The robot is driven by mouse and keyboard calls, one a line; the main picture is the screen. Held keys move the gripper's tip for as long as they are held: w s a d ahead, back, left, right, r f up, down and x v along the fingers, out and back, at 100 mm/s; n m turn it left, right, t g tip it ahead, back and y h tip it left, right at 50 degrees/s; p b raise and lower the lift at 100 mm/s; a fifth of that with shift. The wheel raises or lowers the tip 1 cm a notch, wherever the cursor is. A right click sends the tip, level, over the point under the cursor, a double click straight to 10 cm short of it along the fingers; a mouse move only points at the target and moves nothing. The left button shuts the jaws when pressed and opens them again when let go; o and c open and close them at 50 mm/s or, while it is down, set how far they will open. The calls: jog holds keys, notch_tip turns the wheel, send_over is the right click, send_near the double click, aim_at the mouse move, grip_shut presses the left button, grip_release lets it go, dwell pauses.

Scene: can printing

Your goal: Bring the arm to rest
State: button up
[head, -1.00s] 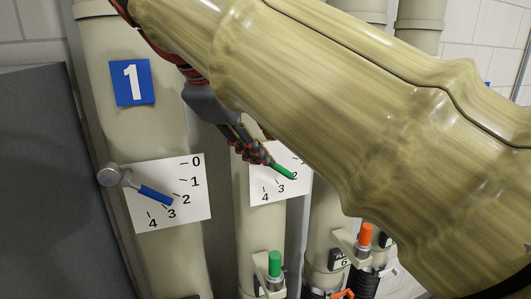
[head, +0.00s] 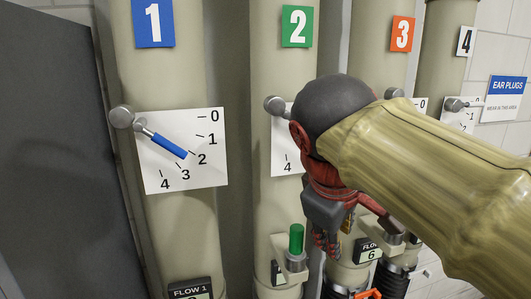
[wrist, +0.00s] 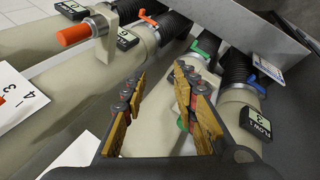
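My arm, with a tan sleeve (head: 420,170), reaches in from the right in the head view, bent at a dark-capped red joint (head: 340,105). My gripper (head: 330,244) hangs below that joint, fingers down, in front of the pipes numbered 2 and 3. In the wrist view my gripper (wrist: 158,78) has its two fingers apart with nothing held between them. The blue lever (head: 168,145) on pipe 1 points near 2 on its dial (head: 210,170). The lever of pipe 2 is hidden behind my arm; only its grey pivot (head: 277,105) shows.
A green upright handle (head: 296,239) stands just left of my gripper. An orange handle (wrist: 75,35) and a small flow display (wrist: 259,123) show in the wrist view. A dark grey panel (head: 50,150) stands at the far left. An ear plugs sign (head: 505,95) is on the right wall.

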jog(key=s+d+f+m+y+b, duration=0.1)
jog(key=s+d+f+m+b, duration=0.1)
jog(key=f, duration=1.1)
jog(key=s+d+f+m+y+b, duration=0.1)
jog(key=s+f+b, duration=0.5)
jog(key=f, duration=0.7)
jog(key=s+d+f+m+b, duration=0.3)
jog(key=f+m+b, duration=0.2)
jog(key=f, duration=0.8)
jog(key=shift+s+d+f+m+y+b, duration=0.2)
jog(key=shift+s+f+m+y+b, duration=0.15)
jog(key=shift+b, duration=0.5)
